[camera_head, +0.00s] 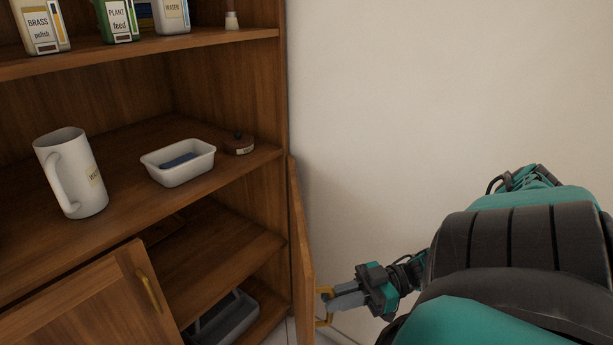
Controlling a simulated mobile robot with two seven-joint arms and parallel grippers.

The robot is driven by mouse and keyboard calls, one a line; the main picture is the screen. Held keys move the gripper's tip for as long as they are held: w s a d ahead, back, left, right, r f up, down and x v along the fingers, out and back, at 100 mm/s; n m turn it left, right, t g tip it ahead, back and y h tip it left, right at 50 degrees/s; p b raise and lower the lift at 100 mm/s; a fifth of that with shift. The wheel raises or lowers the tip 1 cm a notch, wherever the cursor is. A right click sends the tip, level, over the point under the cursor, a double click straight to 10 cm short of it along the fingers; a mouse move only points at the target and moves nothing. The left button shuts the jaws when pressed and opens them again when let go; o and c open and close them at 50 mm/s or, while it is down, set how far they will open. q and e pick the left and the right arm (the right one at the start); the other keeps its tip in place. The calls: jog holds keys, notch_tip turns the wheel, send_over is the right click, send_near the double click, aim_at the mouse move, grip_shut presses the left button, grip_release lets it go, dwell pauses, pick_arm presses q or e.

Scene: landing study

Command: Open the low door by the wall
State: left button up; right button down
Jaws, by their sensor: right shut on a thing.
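The low door by the wall (301,250) stands swung out from the cabinet, seen nearly edge-on, so its lower compartment is open to view. Its brass handle (323,322) is on the side facing the wall. My right gripper (331,298) reaches in from the right and is shut on this handle. The fingers hide part of the handle. The lower end of the door runs out of the frame. My left gripper is not in view.
The other low door (85,305), with its own brass handle (149,293), is at lower left. A grey tray (222,318) sits low inside the cabinet. The white wall (420,120) is close on the right.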

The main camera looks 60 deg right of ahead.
pick_arm(q)
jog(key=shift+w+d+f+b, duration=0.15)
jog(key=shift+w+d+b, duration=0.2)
jog(key=shift+b, duration=0.3)
pick_arm(e)
jog(key=s+d+g, duration=0.1)
jog(key=d, duration=0.1)
jog(key=s+d+n+g+y, duration=0.1)
jog(key=s+d, duration=0.1)
jog(key=shift+s+n, duration=0.2)
jog(key=shift+n, duration=0.1)
jog(key=shift+f, duration=0.1)
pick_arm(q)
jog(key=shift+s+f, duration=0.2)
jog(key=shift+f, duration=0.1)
pick_arm(e)
jog(key=c, duration=1.1)
grip_release()
jog(key=shift+c, duration=0.2)
pick_arm(q)
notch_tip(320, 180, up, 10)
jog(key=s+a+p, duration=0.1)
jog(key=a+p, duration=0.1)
jog(key=p, duration=1.2)
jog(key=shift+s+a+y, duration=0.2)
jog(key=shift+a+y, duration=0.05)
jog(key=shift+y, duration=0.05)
pick_arm(e)
notch_tip(320, 180, up, 20)
